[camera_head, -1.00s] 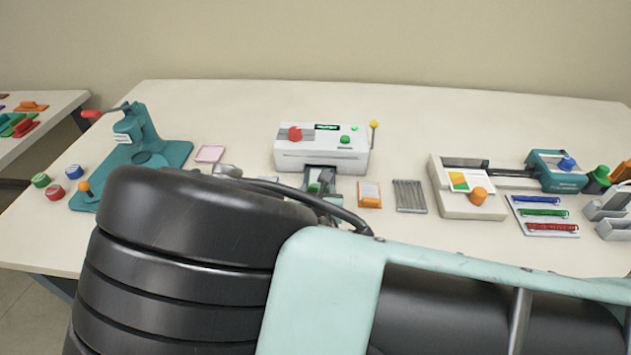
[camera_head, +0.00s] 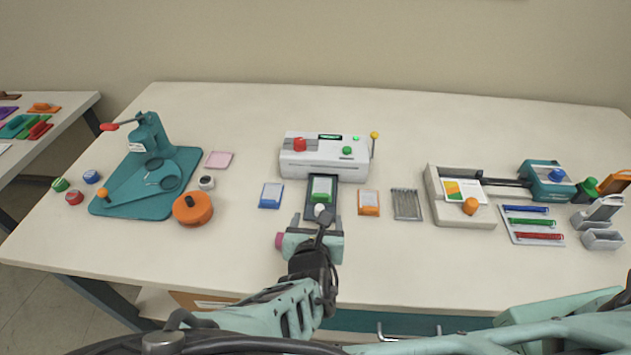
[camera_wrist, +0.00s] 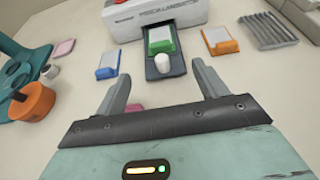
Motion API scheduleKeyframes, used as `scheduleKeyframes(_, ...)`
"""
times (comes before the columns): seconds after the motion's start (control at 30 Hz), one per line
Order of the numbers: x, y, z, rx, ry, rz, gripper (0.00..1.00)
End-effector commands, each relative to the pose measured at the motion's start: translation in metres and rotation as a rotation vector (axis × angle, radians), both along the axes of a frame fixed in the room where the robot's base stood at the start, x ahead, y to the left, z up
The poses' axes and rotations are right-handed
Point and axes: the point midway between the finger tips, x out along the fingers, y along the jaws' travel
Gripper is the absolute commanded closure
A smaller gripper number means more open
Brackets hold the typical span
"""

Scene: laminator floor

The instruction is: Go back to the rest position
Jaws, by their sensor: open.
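My gripper (camera_head: 314,222) is over the table just in front of the white laminator (camera_head: 325,156). In the wrist view my gripper (camera_wrist: 163,92) shows two grey fingers spread apart with nothing held between them. Beyond the fingertips, a green-framed card (camera_wrist: 161,40) lies on the laminator's dark feed tray (camera_wrist: 178,67), with a small white knob (camera_wrist: 162,62) at the tray's near end. The laminator has a red knob and a green button on top and a yellow-tipped lever at its right. A pink round part shows beside my gripper, partly hidden.
A blue card holder (camera_head: 271,196) and an orange one (camera_head: 368,203) flank the tray. A teal press (camera_head: 150,190) and an orange round tub (camera_head: 193,208) stand left. A trimmer (camera_head: 461,206) and a rack of coloured bars (camera_head: 532,224) stand right. The table's front middle is mostly clear.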

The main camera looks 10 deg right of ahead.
Motion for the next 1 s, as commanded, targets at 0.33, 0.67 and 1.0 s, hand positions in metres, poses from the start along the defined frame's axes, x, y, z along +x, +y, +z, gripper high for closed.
scheduleKeyframes(0.33, -0.013, 0.002, 0.005, -0.002, -0.001, 0.000, 0.28)
scheduleKeyframes(0.67, -0.013, 0.002, 0.005, -0.001, -0.001, -0.001, 0.28)
scheduleKeyframes(1.0, 0.001, -0.037, 0.002, 0.412, 0.195, -0.334, 0.28)
